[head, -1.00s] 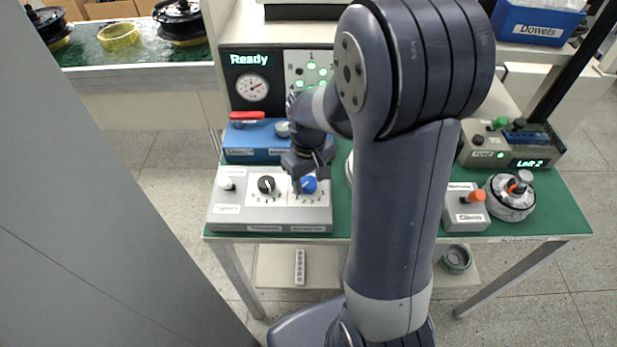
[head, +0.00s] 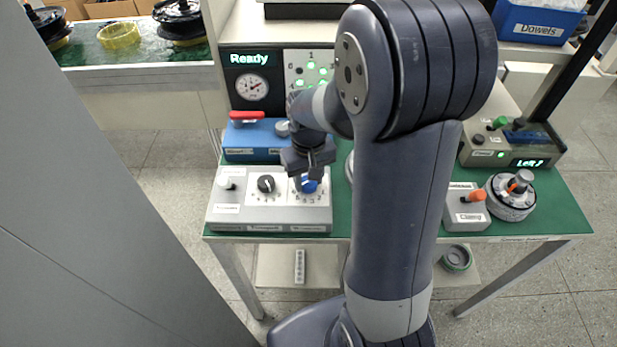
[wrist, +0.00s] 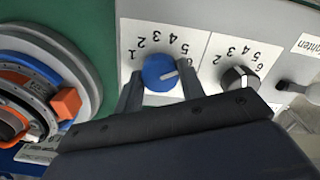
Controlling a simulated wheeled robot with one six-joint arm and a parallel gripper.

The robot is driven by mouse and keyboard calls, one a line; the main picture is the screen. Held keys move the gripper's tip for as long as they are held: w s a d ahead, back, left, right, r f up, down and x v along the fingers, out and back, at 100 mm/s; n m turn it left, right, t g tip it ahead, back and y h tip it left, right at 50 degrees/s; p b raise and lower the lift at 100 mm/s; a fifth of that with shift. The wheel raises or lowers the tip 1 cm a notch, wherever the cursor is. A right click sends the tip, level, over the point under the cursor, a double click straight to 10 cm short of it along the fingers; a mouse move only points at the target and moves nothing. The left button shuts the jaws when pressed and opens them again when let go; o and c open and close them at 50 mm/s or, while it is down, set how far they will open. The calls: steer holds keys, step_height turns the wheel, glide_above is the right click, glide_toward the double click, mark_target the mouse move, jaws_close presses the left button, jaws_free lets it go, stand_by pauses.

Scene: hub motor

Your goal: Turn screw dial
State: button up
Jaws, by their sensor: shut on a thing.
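A blue dial (head: 309,186) sits on the right part of a grey control box (head: 225,213) at the table's front left. My gripper (head: 308,177) points down over it, its body hiding part of the dial. In the wrist view the gripper's fingers (wrist: 160,88) stand on both sides of the blue dial (wrist: 158,72) and are shut on it. The dial's white mark points right, near the 6 of its 1-to-6 scale. A black dial (head: 266,184) with its own scale is beside it; it also shows in the wrist view (wrist: 240,78).
A white toggle (head: 228,184) is at the box's left. A blue box (head: 252,141) with a red handle stands behind. A dial gauge (head: 252,87) and panel with green lights (head: 308,70) are at the back. An orange-knobbed clamp box (head: 467,205) and round hub (head: 511,197) are right.

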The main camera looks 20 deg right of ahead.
mark_target(308, 181)
steer(key=shift+m, duration=1.7)
steer(key=o, duration=1)
step_height(308, 181, up, 11)
steer(key=shift+f, duration=0.1)
